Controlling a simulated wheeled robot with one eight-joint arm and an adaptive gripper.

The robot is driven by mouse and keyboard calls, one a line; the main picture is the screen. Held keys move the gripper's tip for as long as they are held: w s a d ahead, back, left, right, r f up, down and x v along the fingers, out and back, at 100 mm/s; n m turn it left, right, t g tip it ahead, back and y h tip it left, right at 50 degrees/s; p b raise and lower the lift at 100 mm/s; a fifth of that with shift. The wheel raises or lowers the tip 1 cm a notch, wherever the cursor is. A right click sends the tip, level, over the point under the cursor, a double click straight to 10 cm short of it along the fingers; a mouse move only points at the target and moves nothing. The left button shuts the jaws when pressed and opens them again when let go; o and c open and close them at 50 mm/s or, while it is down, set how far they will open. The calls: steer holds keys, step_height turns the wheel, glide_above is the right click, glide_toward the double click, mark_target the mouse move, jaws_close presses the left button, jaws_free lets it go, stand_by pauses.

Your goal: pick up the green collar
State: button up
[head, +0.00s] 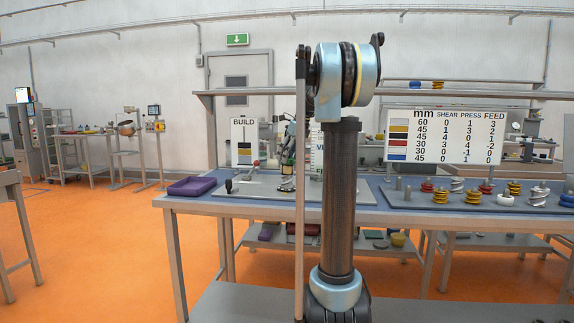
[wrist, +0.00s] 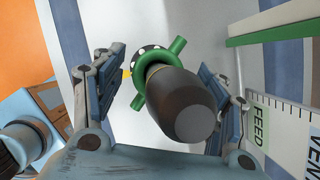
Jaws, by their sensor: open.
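The green collar (wrist: 141,86) shows in the wrist view. It is a ring with short stub arms and a black-and-white dotted face, and it sits around or behind a dark rounded cylinder (wrist: 184,106); I cannot tell whether they are joined. My gripper (wrist: 162,64) is open, with one finger on each side of the collar and cylinder. There appears to be a gap on both sides. The cylinder's near end hides part of the collar. In the head view I cannot make out the collar or my gripper clearly; my arm covers the middle.
In the wrist view, a ruled panel marked FEED (wrist: 261,124) and a green-edged white board (wrist: 275,24) are close on the right. In the head view, the workbench (head: 372,216) bears a purple tray (head: 192,187) at left and several coloured springs at right.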

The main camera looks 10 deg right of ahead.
steer(key=shift+f, duration=0.1)
steer(key=c, duration=1.3)
step_height(320, 180, up, 18)
steer(key=shift+r, duration=0.1)
